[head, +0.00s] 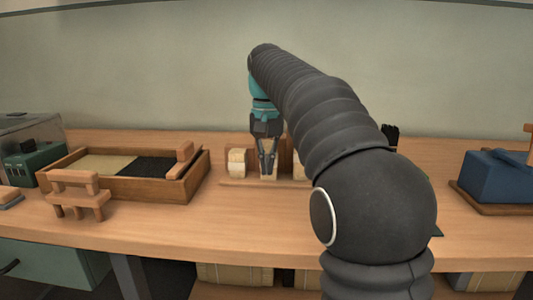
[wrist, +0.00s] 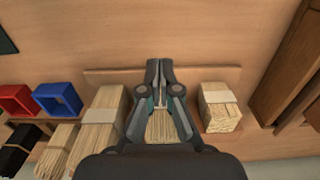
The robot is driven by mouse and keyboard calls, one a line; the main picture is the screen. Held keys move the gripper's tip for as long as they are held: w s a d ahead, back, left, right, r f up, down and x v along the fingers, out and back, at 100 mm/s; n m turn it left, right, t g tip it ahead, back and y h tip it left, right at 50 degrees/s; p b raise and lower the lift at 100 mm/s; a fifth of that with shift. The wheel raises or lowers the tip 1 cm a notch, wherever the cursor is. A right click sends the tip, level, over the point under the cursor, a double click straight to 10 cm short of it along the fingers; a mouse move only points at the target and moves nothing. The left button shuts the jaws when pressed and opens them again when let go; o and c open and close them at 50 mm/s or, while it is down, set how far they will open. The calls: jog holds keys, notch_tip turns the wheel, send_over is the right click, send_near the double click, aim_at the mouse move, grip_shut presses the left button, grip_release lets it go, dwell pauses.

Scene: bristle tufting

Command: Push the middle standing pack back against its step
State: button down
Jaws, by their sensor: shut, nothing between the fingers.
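The middle standing pack (head: 269,174) is a pale bundle, mostly hidden behind my gripper in the head view. In the wrist view its bristles (wrist: 159,127) show between and below the fingers. My gripper (head: 267,172) points down, shut and empty, at the pack's side nearer my body. I cannot tell whether the fingers touch it. One neighbouring banded pack (head: 237,162) stands to the left in the head view and to the right in the wrist view (wrist: 220,108). The other neighbour (wrist: 101,118) is at the left in the wrist view. The step behind the middle pack cannot be made out.
A low wooden strip (head: 231,183) runs along the packs' near side. A wooden tray (head: 190,185) and a small wooden stand (head: 77,195) are to the left. A blue block-like object (head: 495,178) is far right. Red (wrist: 17,100) and blue (wrist: 58,98) bins show in the wrist view.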

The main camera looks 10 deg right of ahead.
notch_tip(320, 180, down, 3)
jog(key=shift+f+b, duration=0.2)
jog(key=shift+b, duration=0.1)
jog(key=shift+w+d+r, duration=0.1)
jog(key=shift+w+d, duration=0.05)
jog(key=shift+w, duration=0.35)
jog(key=shift+w+d+r, duration=0.1)
jog(key=shift+w+d, duration=0.05)
jog(key=shift+w, duration=0.3)
jog(key=shift+w+d+p, duration=0.3)
jog(key=shift+w+p, duration=0.1)
jog(key=shift+w, duration=0.5)
